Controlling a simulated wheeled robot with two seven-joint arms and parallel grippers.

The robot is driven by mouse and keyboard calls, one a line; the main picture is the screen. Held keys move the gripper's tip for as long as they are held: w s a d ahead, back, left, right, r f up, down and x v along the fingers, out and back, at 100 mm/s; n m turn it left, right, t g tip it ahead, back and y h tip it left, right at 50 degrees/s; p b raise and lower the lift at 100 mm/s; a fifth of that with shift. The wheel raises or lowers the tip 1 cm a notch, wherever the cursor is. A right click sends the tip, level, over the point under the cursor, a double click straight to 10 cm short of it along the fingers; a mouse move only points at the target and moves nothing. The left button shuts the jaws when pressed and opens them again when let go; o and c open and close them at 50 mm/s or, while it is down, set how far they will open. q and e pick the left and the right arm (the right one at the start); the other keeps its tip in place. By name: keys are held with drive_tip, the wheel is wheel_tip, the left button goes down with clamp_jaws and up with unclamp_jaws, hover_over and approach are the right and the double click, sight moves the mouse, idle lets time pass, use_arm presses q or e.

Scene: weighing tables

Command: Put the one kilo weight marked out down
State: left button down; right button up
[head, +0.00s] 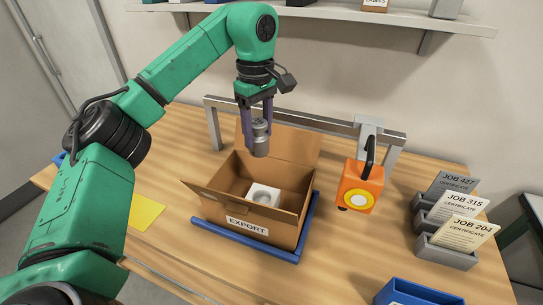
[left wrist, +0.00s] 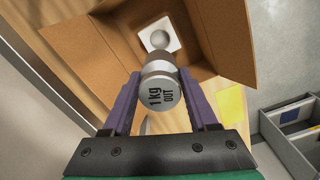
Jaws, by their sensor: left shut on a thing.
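My left gripper (head: 259,120) is shut on a grey metal weight (head: 260,142) and holds it in the air above the open cardboard box. In the left wrist view the weight (left wrist: 160,92) shows its marking, "1 kg OUT", between the two purple fingers (left wrist: 154,100). The box (head: 213,207), labelled EXPORT, stands with its flaps open. Inside it is a white block with a round recess (head: 262,194), which also shows past the weight in the left wrist view (left wrist: 158,38). My right gripper is not in view.
A grey metal frame (head: 290,117) runs behind. Grey holders (head: 447,253) with job certificates stand at right. A yellow sheet (head: 146,213) lies left.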

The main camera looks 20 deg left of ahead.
use_arm(q)
wheel_tip(320, 180, down, 19)
drive_tip(key=shift+d+r+b, duration=0.15)
drive_tip(key=shift+r+b, duration=0.05)
drive_tip(key=shift+b, duration=0.4)
drive_tip(key=shift+f, duration=0.3)
drive_tip(key=shift+c, duration=0.9)
unclamp_jaws()
drive_tip(key=shift+s, duration=0.1)
